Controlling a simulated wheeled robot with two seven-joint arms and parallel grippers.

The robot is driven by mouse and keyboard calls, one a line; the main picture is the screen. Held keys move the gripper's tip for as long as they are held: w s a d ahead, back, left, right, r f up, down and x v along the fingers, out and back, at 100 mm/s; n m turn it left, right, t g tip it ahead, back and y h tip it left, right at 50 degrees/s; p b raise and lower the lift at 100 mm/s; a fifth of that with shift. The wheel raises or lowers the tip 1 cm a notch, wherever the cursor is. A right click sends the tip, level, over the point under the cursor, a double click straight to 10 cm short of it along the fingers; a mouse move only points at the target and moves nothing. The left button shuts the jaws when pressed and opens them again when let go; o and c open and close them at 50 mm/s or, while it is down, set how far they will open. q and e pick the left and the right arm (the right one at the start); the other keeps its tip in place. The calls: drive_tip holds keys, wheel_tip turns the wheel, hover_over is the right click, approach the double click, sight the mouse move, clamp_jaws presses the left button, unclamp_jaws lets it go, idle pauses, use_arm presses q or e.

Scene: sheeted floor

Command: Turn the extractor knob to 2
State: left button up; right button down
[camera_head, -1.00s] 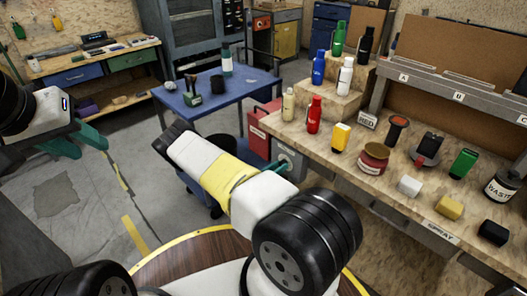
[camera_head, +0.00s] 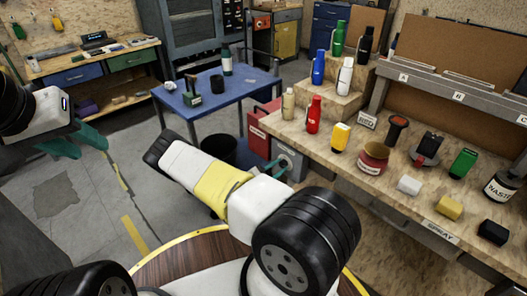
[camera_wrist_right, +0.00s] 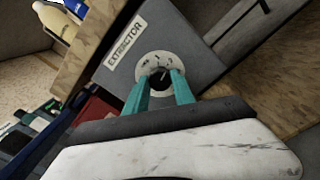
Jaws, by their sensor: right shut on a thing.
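The extractor box (camera_head: 290,158) is a grey panel on the end of the workbench, below its top. In the right wrist view, the grey panel (camera_wrist_right: 180,35) carries a label reading EXTRACTOR and a round pale dial (camera_wrist_right: 155,60) with small marks. The black knob (camera_wrist_right: 160,79) sits at the dial's centre, between the two teal fingers of my right gripper (camera_wrist_right: 161,84), which is shut on it. The pointer and exact setting are too small to tell. In the head view my right gripper (camera_head: 279,171) is partly hidden by its arm. My left gripper (camera_head: 78,142) is open and empty at the left.
The workbench (camera_head: 345,168) holds bottles, blocks and a jar, including a red bottle (camera_head: 313,114) near its left end. A red box (camera_head: 262,120) stands beside the extractor box. A blue table (camera_head: 215,95) stands behind. The floor at left is mostly clear.

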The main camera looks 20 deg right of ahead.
drive_tip(key=shift+m, duration=0.5)
drive_tip(key=shift+f, duration=0.1)
drive_tip(key=c, duration=1.1)
unclamp_jaws()
drive_tip(key=shift+o, duration=0.2)
drive_tip(key=shift+a, duration=0.1)
drive_tip(key=v, duration=0.7)
drive_tip(key=shift+s+a, duration=0.15)
drive_tip(key=shift+a, duration=0.15)
